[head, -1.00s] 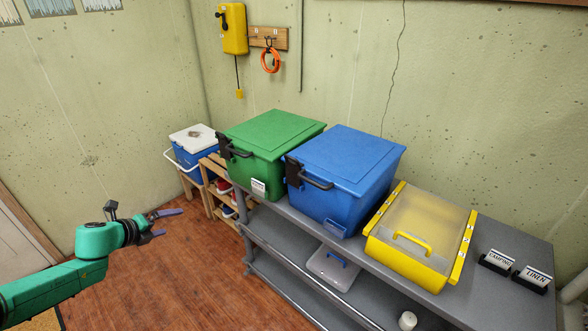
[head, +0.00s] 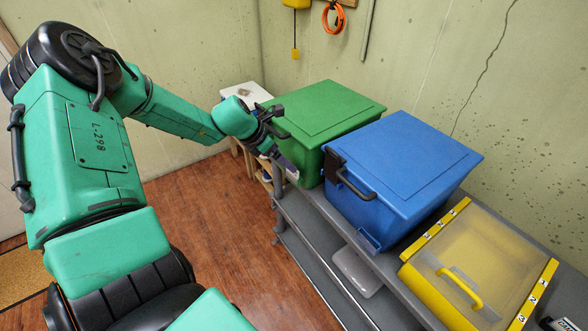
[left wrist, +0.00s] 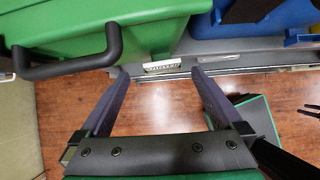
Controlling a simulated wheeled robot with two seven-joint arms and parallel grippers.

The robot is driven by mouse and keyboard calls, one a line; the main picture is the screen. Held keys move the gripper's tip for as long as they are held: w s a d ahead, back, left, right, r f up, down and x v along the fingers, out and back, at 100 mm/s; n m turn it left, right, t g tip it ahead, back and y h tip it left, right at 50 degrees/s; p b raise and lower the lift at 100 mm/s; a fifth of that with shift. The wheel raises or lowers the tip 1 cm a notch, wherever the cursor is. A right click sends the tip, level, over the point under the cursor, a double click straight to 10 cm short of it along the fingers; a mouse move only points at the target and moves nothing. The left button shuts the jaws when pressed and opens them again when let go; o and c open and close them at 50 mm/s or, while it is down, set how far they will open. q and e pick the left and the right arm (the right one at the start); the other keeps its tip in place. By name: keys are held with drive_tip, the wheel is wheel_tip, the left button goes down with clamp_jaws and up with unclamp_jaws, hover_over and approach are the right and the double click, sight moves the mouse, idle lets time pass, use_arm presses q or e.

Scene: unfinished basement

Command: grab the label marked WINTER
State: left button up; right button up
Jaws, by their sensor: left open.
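A small white label (left wrist: 163,65) sits low on the front of the green bin (head: 322,105). Its lettering is too small to read surely. In the left wrist view it lies between and just beyond the tips of my left gripper (left wrist: 160,72), which is open and empty. The green bin also fills the top of that view (left wrist: 100,25). In the head view my left gripper (head: 288,155) is at the front of the green bin and largely hides the label. My right gripper is not in view.
The green bin's black handle (left wrist: 75,62) juts out left of the label. A blue bin (head: 405,165) stands right of it on the grey shelf (head: 312,205), then a yellow clear-lidded box (head: 480,265). The wooden floor (head: 220,230) before the shelf is clear.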

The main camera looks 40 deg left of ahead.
use_arm(q)
drive_tip(key=x, duration=0.5)
drive_tip(key=shift+d+f, duration=0.15)
drive_tip(key=shift+f, duration=0.05)
drive_tip(key=shift+r, duration=0.1)
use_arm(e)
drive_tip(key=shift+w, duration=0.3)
use_arm(q)
drive_tip(key=shift+s, duration=0.1)
drive_tip(key=c, duration=1.3)
drive_tip(key=shift+o, duration=0.2)
drive_tip(key=shift+r, duration=0.1)
